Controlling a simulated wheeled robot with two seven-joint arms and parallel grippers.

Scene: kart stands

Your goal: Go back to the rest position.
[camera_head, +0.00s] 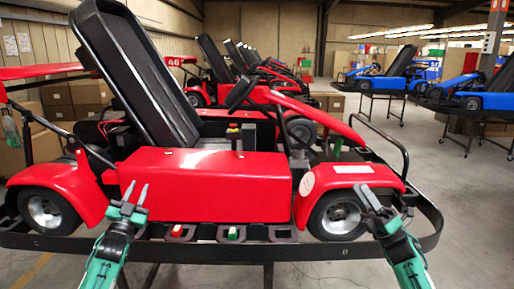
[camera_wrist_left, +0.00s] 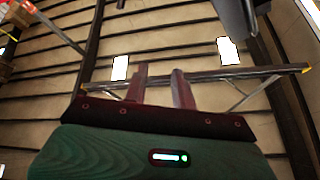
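My left gripper (camera_head: 136,192) is raised in front of the red kart (camera_head: 205,185), near its left wheel. Its two fingers stand apart with nothing between them. In the left wrist view the same fingers (camera_wrist_left: 160,88) point up toward the ceiling, apart and empty. My right gripper (camera_head: 370,197) is in front of the kart's right wheel. I see no object held there, but its finger gap is not clear. Both green forearms come up from the bottom edge.
The kart rests on a black-framed stand (camera_head: 190,251) close in front of both grippers. A red block (camera_head: 177,231) and a green block (camera_head: 233,233) sit in holders on its front edge. Blue karts (camera_head: 385,80) stand back right.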

